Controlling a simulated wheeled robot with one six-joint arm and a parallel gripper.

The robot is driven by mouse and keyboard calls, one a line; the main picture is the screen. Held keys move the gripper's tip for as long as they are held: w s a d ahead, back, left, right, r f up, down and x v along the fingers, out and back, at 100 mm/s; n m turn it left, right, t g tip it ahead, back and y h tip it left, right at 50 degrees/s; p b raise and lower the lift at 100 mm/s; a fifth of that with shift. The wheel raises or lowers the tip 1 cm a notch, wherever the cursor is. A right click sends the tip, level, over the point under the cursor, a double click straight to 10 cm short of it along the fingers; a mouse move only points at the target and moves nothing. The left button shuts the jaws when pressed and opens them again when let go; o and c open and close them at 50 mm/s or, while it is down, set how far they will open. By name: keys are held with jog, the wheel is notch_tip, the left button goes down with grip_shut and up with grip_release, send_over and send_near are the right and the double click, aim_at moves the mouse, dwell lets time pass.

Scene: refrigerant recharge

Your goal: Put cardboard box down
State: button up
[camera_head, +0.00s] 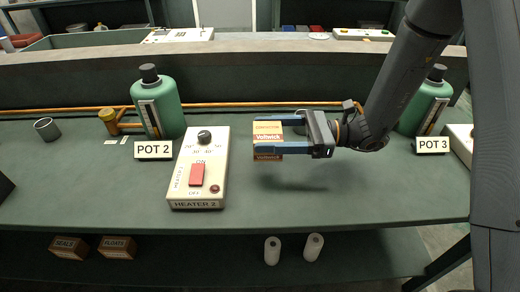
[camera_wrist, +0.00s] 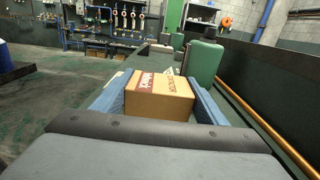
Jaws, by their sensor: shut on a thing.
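The cardboard box (camera_head: 268,141) is small and tan, with a dark red label band. My gripper (camera_head: 270,147) is shut on it, with one blue finger on each of two opposite sides. The head view shows a shadow on the green bench top (camera_head: 330,195) below the gripper, so the box appears held above the bench, right of the heater 2 unit. In the wrist view the box (camera_wrist: 158,97) sits between the two blue fingers (camera_wrist: 160,100). Its underside is hidden.
The heater 2 unit (camera_head: 200,170) stands just left of the box. A green bottle (camera_head: 158,103) stands behind the POT 2 sign (camera_head: 153,150). Another bottle (camera_head: 424,105) is by the POT 3 sign (camera_head: 432,145). A copper pipe (camera_head: 225,104) runs along the back. Bench front is clear right of the heater.

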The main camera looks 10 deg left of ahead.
jog(key=shift+f, duration=3.15)
jog(key=shift+f, duration=0.1)
jog(key=o, duration=1.4)
